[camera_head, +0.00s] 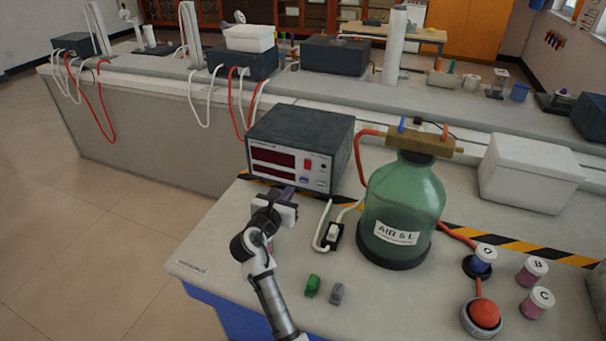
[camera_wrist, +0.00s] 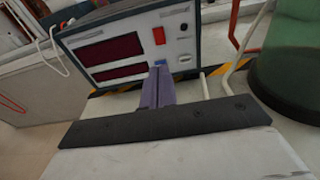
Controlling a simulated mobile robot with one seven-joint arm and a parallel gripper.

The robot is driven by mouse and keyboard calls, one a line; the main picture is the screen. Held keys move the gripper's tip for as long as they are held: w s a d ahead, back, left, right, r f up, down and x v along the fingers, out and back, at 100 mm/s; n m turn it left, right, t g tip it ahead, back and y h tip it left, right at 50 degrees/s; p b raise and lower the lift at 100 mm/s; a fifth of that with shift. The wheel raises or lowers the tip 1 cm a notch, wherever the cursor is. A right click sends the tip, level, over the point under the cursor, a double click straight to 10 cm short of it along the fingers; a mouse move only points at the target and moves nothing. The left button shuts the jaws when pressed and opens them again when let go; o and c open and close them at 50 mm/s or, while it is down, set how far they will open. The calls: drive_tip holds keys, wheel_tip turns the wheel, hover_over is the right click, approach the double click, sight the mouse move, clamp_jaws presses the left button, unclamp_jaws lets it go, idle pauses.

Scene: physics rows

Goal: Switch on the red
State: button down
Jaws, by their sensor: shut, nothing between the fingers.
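A dark grey box (camera_head: 300,139) with a pale front panel stands on the near bench. Its panel carries two dark red displays and a small red switch (camera_head: 307,165), which also shows in the wrist view (camera_wrist: 159,36). My gripper (camera_head: 287,191) is in front of the panel, below the switch. In the wrist view the purple fingers (camera_wrist: 157,72) are together and empty, pointing at the panel's lower part. Their tips appear just below the red switch and beside a small blue spot. I cannot tell whether they touch the panel. The switch's position is unclear.
A green bottle (camera_head: 403,207) with hoses stands right of the box. A small white switch (camera_head: 333,234) on a cable, green (camera_head: 313,285) and grey (camera_head: 338,293) pieces, and a red dome (camera_head: 485,314) are nearby. A white container (camera_head: 530,172) stands at right.

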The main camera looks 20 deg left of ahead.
drive_tip(key=b, duration=0.4)
approach(306, 169)
drive_tip(key=w, duration=0.3)
drive_tip(key=w+f, duration=0.1)
drive_tip(key=w, duration=0.1)
drive_tip(key=shift+w+d, duration=0.15)
drive_tip(key=shift+w+r, duration=0.15)
drive_tip(key=shift+w, duration=0.6)
drive_tip(key=shift+w+f+b, duration=0.2)
drive_tip(key=shift+f+b, duration=0.05)
drive_tip(key=shift+b, duration=0.3)
drive_tip(key=shift+s+r, duration=0.25)
drive_tip(key=shift+r, duration=0.05)
drive_tip(key=shift+f, duration=0.1)
